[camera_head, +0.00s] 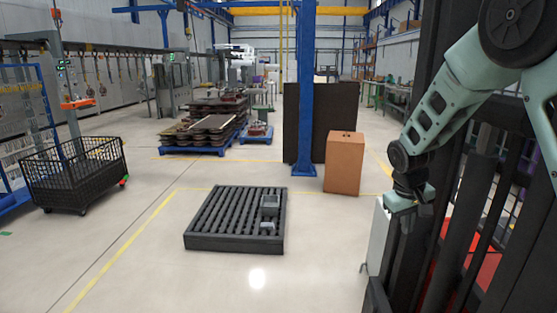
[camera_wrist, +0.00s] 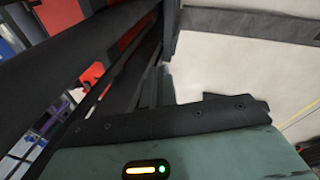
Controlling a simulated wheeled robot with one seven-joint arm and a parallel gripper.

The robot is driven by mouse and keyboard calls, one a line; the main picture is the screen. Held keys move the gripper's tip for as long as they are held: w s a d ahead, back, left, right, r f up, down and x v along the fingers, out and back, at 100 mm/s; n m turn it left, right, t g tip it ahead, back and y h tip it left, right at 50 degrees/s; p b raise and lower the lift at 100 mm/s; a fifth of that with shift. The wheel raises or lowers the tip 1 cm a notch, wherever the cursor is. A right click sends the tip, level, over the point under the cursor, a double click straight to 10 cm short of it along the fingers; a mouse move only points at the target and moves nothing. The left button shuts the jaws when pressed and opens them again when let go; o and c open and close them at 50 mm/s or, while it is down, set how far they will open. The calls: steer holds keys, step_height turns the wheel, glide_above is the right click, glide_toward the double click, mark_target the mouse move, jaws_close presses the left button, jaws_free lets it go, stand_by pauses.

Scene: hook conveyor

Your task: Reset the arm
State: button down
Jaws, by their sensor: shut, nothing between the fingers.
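My arm hangs at the right of the head view, bent down close beside my own dark column. My gripper (camera_head: 408,200) is at its lower end, small and partly hidden there. It is shut and holds nothing. The wrist view shows a green housing with a lit indicator and a black edge across the bottom, close to dark bars.
A dark slatted pallet (camera_head: 215,219) with small grey parts (camera_head: 269,205) lies on the floor ahead. A brown box (camera_head: 344,163) stands near a blue post (camera_head: 306,100). A black wire cart (camera_head: 75,178) is at left. Open floor lies between.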

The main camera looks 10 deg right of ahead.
steer(key=s+a+r+n+y, duration=0.2)
steer(key=s+a, duration=0.5)
steer(key=a, duration=0.4)
steer(key=s+a+r+n+y, duration=0.1)
steer(key=s+a+r+n, duration=0.1)
steer(key=s+a, duration=0.6)
steer(key=s+a+n, duration=0.1)
steer(key=s+a, duration=0.3)
steer(key=s, duration=0.4)
steer(key=s+a+n+g, duration=0.1)
steer(key=s+a+n, duration=0.1)
steer(key=s+a, duration=0.3)
steer(key=s+r, duration=0.1)
steer(key=s, duration=0.1)
steer(key=shift+s+n, duration=0.3)
steer(key=shift+s, duration=0.05)
